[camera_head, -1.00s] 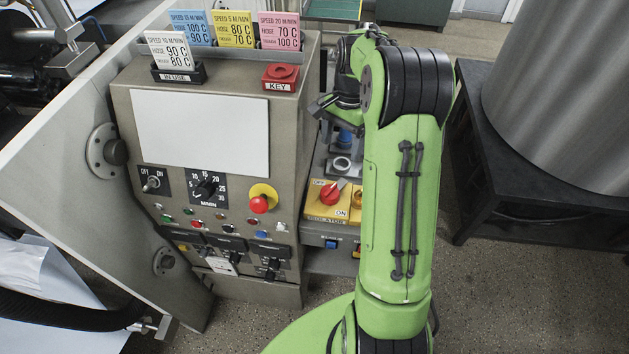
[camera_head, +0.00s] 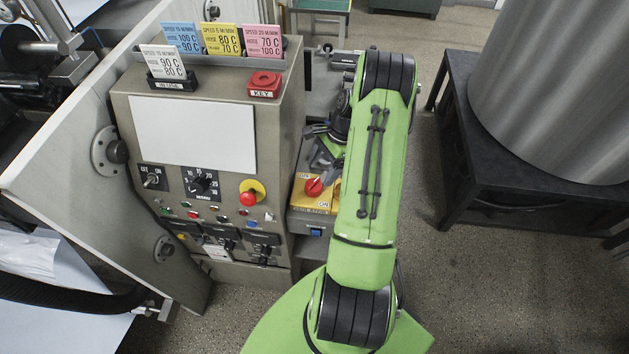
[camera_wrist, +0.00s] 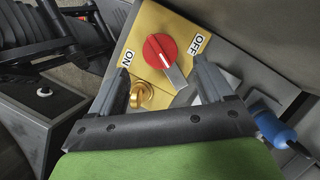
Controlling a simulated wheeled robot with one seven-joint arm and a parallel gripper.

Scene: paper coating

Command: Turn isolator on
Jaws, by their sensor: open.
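The isolator is a yellow plate (camera_wrist: 175,22) with a round red knob (camera_wrist: 160,48) and a grey handle (camera_wrist: 176,77) on it. In the wrist view, an ON label (camera_wrist: 127,59) lies left of the knob and an OFF label (camera_wrist: 199,41) right of it. The handle points toward my gripper, to the lower right. My gripper (camera_wrist: 160,68) is open and empty, its fingers on either side of the knob and handle, touching neither that I can tell. In the head view, the red knob (camera_head: 314,187) shows left of my arm, which hides part of the plate.
A brass-coloured part (camera_wrist: 142,95) sits on the plate beside the left finger. A blue part (camera_wrist: 272,124) is at the right. The grey control cabinet (camera_head: 275,130) stands close left of the isolator. A dark table (camera_head: 470,130) with a large metal cylinder (camera_head: 560,90) stands right.

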